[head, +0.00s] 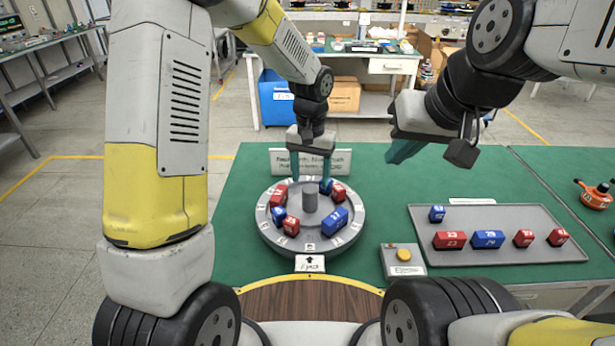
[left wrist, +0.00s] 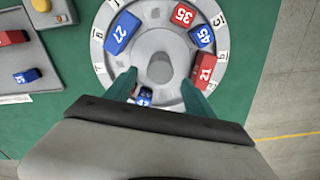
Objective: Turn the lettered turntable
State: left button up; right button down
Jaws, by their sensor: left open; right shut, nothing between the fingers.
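The lettered turntable (head: 268,228) is a grey disc with a pale lettered rim and a central post (head: 310,196), lying on the green mat. Red and blue numbered blocks sit on it, including a blue block (head: 335,221) at the front right; in the left wrist view it shows as blue 27 (left wrist: 122,32). My left gripper (head: 311,182) is open above the disc's far side, its teal fingers pointing down. In the left wrist view its fingers (left wrist: 160,95) straddle the area beside the post; contact is unclear. My right gripper (head: 402,150) is shut and empty, above the mat's far edge.
A grey tray (head: 500,253) with red and blue blocks lies at the right. A box with a yellow button (head: 403,255) stands between tray and turntable. An arrow label (head: 310,263) sits in front of the disc, a sign (head: 283,160) behind it. An orange object (head: 595,195) is far right.

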aim_at(310, 197)
pick_arm(q)
notch_tip(310, 197, down, 8)
jog(key=shift+r, duration=0.2)
grip_shut()
dwell(0.4)
